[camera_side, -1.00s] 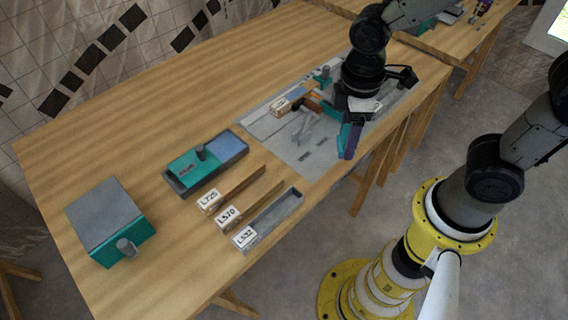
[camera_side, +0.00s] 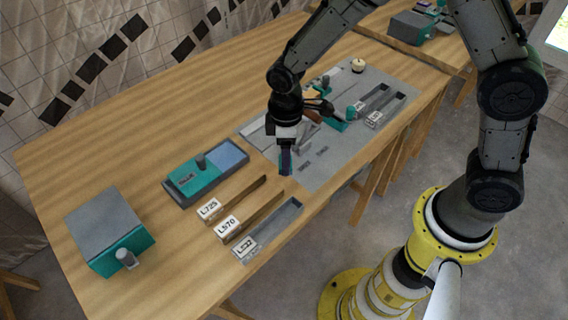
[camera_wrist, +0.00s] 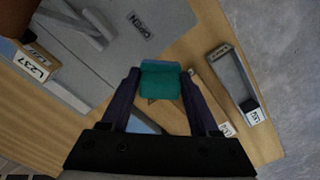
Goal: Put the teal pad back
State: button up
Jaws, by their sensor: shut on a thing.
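My gripper (camera_side: 285,172) hangs above the near left edge of the grey panel (camera_side: 318,172) in the side view. In the wrist view, its two dark purple fingers (camera_wrist: 160,88) are shut on a small teal pad (camera_wrist: 160,82) with a bluish far edge. In the side view the pad is mostly hidden by the fingers; only a teal sliver shows. The pad appears clear of the surface, though its height is hard to tell. The panel also shows in the wrist view (camera_wrist: 105,70), with the word OPEN on it.
A tray (camera_side: 178,200) with a teal knobbed block (camera_side: 195,180) and a blue area stands left of the panel. Labelled slots L725 (camera_side: 209,209), L570 (camera_side: 228,228) and L532 (camera_side: 243,248) lie nearer. A grey-topped teal box (camera_side: 108,228) stands far left. Bare table lies behind.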

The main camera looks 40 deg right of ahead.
jog(key=shift+w+f, duration=0.25)
jog(key=shift+f, duration=1.5)
jog(key=shift+f, duration=0.15)
jog(key=o, duration=1)
